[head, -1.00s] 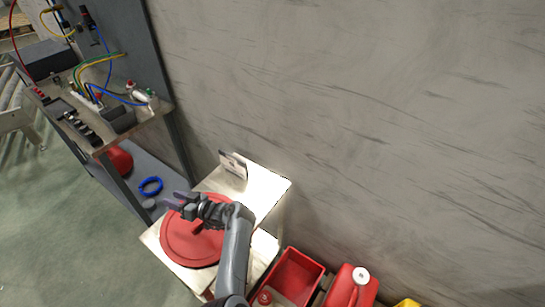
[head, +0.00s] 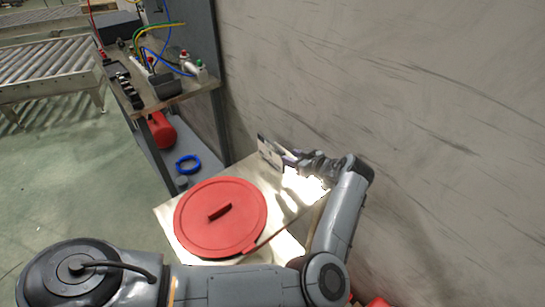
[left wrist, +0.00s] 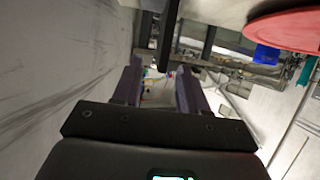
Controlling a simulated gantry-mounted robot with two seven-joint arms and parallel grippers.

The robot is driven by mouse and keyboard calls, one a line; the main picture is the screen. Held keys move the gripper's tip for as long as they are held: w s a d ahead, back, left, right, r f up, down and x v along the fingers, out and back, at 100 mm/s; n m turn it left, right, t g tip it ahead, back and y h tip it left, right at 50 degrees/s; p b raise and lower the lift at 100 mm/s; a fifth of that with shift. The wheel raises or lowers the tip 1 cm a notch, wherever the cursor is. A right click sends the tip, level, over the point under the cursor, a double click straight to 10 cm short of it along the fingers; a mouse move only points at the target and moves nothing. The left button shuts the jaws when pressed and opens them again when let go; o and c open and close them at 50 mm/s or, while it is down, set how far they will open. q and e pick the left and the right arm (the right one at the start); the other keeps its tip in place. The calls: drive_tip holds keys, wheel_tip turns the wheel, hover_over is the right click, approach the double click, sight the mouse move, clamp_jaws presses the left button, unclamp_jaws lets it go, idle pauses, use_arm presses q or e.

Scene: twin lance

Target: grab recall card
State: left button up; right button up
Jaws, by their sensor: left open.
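The recall card (head: 269,152) is a pale upright card with dark markings, standing at the wall-side edge of the small light table (head: 165,215). My left gripper (head: 287,158) points left, with its fingertips right at the card's right edge. In the left wrist view the open fingers (left wrist: 158,88) have a thin dark upright shape (left wrist: 170,38) ahead of them, probably the card edge-on. Whether the card sits between the fingers or they touch it I cannot tell. My right gripper is not in view.
A round red lid (head: 240,215) with a handle covers much of the tabletop. The grey wall (head: 420,120) is close behind the card and gripper. A workbench (head: 185,95) with cables stands to the left, with a blue ring (head: 188,164) on its lower shelf.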

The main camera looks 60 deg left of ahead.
sight(276, 166)
use_arm(q)
drive_tip(key=x, duration=0.4)
drive_tip(key=shift+s+b, duration=0.1)
drive_tip(key=shift+b, duration=0.25)
drive_tip(key=x, duration=0.2)
drive_tip(key=b+x, duration=0.1)
drive_tip(key=x, duration=0.1)
drive_tip(key=shift+s+r, duration=0.2)
drive_tip(key=shift+s, duration=0.05)
drive_tip(key=shift+a+f, duration=0.1)
drive_tip(key=shift+a, duration=0.35)
clamp_jaws()
